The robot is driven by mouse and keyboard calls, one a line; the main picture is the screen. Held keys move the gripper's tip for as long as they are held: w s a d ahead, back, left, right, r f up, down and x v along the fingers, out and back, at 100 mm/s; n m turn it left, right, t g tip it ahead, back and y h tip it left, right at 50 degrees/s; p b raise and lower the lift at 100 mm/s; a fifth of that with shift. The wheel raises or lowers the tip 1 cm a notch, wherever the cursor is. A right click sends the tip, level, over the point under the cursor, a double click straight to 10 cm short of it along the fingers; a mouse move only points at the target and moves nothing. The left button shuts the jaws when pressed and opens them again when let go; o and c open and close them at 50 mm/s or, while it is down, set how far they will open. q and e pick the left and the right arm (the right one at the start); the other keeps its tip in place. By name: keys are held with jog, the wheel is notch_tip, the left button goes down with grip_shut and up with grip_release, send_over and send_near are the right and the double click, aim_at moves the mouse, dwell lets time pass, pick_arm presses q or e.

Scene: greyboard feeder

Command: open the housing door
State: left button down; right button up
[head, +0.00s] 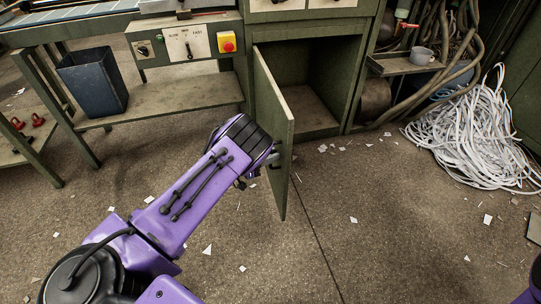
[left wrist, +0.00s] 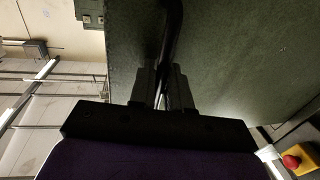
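The green housing door (head: 277,118) stands swung well out from the cabinet, and the inside of the housing (head: 310,105) shows beside it. My left gripper (head: 274,160) is at the door's outer face near its free edge. In the left wrist view the door (left wrist: 240,55) fills the upper right. There the two fingers of my left gripper (left wrist: 164,90) are closed around the dark curved door handle (left wrist: 172,30). In the head view the handle is mostly hidden by the gripper and door. My right gripper is out of view.
A control panel with a red button (head: 227,42) is left of the door. A dark bin (head: 92,82) stands on the shelf (head: 165,98) further left. A mug (head: 422,55) and a pile of white strips (head: 470,140) are at right. Paper scraps dot the open floor.

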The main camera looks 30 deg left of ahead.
pick_arm(q)
jog(key=c, duration=1.3)
grip_release()
jog(key=shift+c, duration=0.2)
jog(key=p+v, duration=0.3)
jog(key=v, duration=0.7)
jog(key=shift+s+a, duration=0.2)
jog(key=shift+f, duration=0.1)
